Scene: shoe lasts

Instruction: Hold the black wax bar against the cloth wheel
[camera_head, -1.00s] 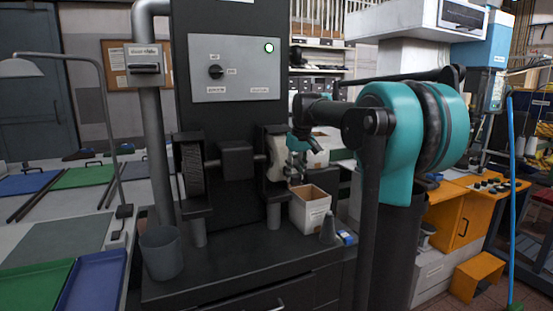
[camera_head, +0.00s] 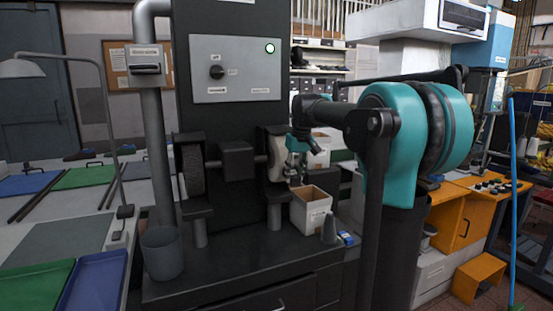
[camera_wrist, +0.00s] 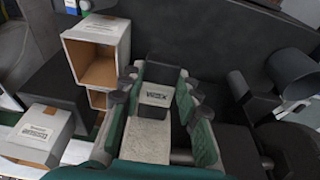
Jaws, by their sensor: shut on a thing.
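My gripper (camera_head: 297,160) is at the right-hand wheel of the dark polishing machine (camera_head: 223,105). In the wrist view its teal fingers (camera_wrist: 160,98) are shut on the black wax bar (camera_wrist: 157,94), whose labelled face points at the camera. The pale cloth wheel (camera_head: 275,155) is on the right end of the shaft, just left of my gripper. In the wrist view the cloth wheel (camera_wrist: 147,138) lies right beside the bar, between the fingers. I cannot tell whether the bar touches it. In the head view the bar is too small to make out.
A dark brush wheel (camera_head: 190,170) is on the shaft's left end. An open carton (camera_head: 311,210), a grey cone (camera_head: 330,228) and a small blue item (camera_head: 347,238) stand on the ledge below my gripper. A grey bucket (camera_head: 161,252) is at left.

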